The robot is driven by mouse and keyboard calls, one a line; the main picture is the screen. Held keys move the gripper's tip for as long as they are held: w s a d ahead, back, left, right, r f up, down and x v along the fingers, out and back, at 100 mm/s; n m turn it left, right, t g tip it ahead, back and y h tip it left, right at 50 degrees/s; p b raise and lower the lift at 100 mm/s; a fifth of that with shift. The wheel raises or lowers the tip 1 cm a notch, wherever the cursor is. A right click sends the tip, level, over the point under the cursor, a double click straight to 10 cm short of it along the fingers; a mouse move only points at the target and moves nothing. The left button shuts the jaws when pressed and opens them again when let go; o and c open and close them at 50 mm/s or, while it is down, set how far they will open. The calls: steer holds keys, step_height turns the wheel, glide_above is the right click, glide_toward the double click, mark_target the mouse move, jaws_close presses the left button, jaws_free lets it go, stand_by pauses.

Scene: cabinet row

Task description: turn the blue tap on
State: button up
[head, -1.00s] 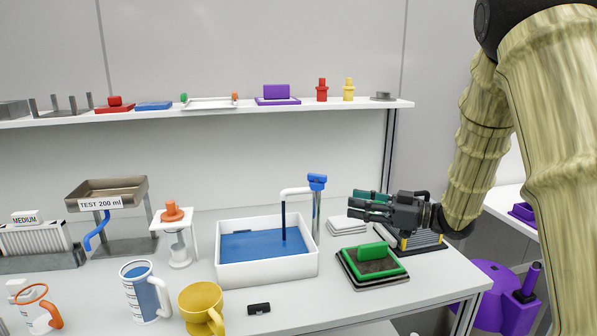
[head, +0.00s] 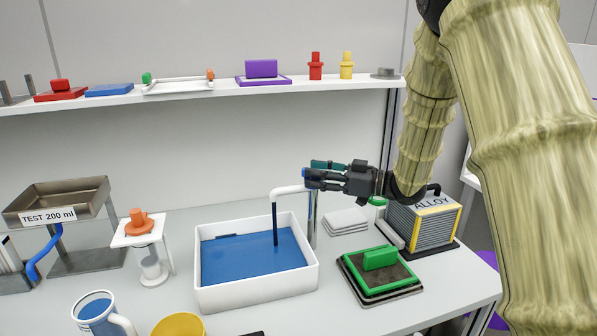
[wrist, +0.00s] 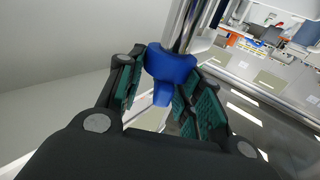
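The blue tap's head (wrist: 170,64) and its short lever (wrist: 163,93) sit between my fingers in the wrist view, with small gaps beside the lever. In the head view my gripper (head: 318,174) is at the top of the tap's metal post (head: 312,215) and covers most of the blue head. My gripper (wrist: 165,95) is open around the lever. The white spout (head: 288,190) reaches left over the white basin (head: 258,288). A dark blue vertical strip (head: 275,224) hangs from the spout's end into the blue basin interior.
A green-handled block (head: 380,262) and a grey and yellow ALLOY box (head: 430,222) stand right of the basin. White flat plates (head: 346,221) lie behind. A shelf (head: 200,93) with several small items runs above. Mugs stand at the front left.

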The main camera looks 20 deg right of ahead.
mark_target(302, 171)
steer(key=x, duration=0.3)
steer(key=shift+a+r, duration=0.25)
steer(key=shift+a, duration=0.05)
steer(key=shift+w+a, duration=0.3)
steer(key=shift+a, duration=0.25)
jaws_close()
